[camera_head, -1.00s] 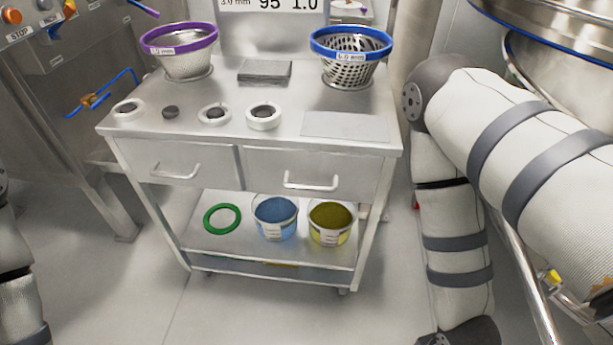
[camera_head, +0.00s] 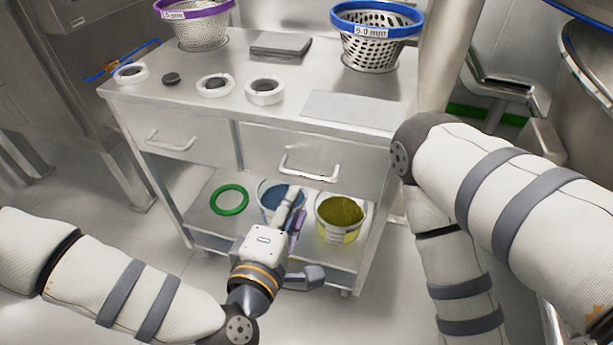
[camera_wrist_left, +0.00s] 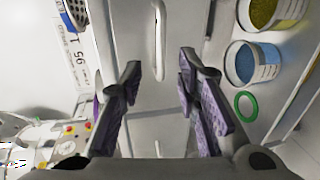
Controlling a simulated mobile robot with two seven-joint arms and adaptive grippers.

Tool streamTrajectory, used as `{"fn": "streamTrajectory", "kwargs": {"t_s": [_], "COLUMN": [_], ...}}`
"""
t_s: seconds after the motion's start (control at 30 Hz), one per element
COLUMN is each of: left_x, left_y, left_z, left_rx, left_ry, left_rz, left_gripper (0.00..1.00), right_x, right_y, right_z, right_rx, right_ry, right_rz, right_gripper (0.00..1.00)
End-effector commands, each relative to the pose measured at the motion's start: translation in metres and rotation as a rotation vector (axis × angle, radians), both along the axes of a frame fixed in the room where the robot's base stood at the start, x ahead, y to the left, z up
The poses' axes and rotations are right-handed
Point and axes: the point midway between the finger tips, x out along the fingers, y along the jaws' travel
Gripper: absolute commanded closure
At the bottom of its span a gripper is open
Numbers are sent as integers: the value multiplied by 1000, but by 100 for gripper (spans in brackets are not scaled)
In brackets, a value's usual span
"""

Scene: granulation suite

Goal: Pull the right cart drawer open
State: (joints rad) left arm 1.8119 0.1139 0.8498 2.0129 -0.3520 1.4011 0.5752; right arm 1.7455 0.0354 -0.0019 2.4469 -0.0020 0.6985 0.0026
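The right cart drawer (camera_head: 340,158) is shut in the cart front, with a pale bar handle (camera_head: 308,170) across it. In the left wrist view the handle (camera_wrist_left: 159,40) shows lengthwise, beyond and between the fingertips. My left gripper (camera_head: 291,203) is below and in front of the handle in the head view, not visibly touching it. In the left wrist view the left gripper (camera_wrist_left: 161,72) has its purple-padded fingers spread apart with nothing between them. My right arm comes in from the right and bends down; its gripper is out of frame.
The left drawer (camera_head: 178,140) is shut. The lower shelf holds a green ring (camera_head: 230,186), a blue-filled tub (camera_head: 270,194) and a yellow-filled tub (camera_head: 341,211). Sieve baskets (camera_head: 376,40) and white rings stand on top. A steel vessel is at far right.

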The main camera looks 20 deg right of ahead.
Motion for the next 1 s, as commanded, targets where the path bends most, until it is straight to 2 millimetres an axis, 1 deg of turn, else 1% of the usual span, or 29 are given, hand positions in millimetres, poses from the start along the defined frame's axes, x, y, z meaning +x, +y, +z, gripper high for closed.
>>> {"fn": "streamTrajectory", "kwargs": {"t_s": [0.2, 0.3, 0.4, 0.57, 0.77, 0.8, 0.87, 0.9, 0.93, 1.0], "left_x": [45, 63, 76, 85, 85, 85, 85, 85, 85, 85], "left_y": [-31, -43, -51, -57, -58, -58, -58, -58, -58, -58], "left_z": [-14, -18, -22, -23, -22, -22, -22, -22, -22, -22], "left_rx": [4, 4, 7, 7, 7, 8, 8, 8, 8, 8], "left_ry": [0, 2, 2, 1, 1, 1, 1, 1, 1, 1], "left_rz": [-2, -2, -2, -3, -3, -3, -3, -3, -3, -3], "left_gripper": [70, 70, 70, 70, 70, 74, 88, 97, 100, 100], "right_x": [-6, -8, -10, -11, -11, -11, -11, -11, -11, -11], "right_y": [0, 0, 0, 0, 0, 0, 0, 0, 0, 0], "right_z": [-7, -10, -12, -13, -13, -13, -13, -13, -13, -13], "right_rx": [0, 0, 0, 0, 0, 0, 0, 0, 0, 0], "right_ry": [19, 28, 34, 37, 36, 36, 36, 36, 36, 36], "right_rz": [1, 1, 1, 1, 1, 1, 2, 2, 2, 2], "right_gripper": [100, 100, 100, 100, 100, 100, 100, 100, 100, 100]}}
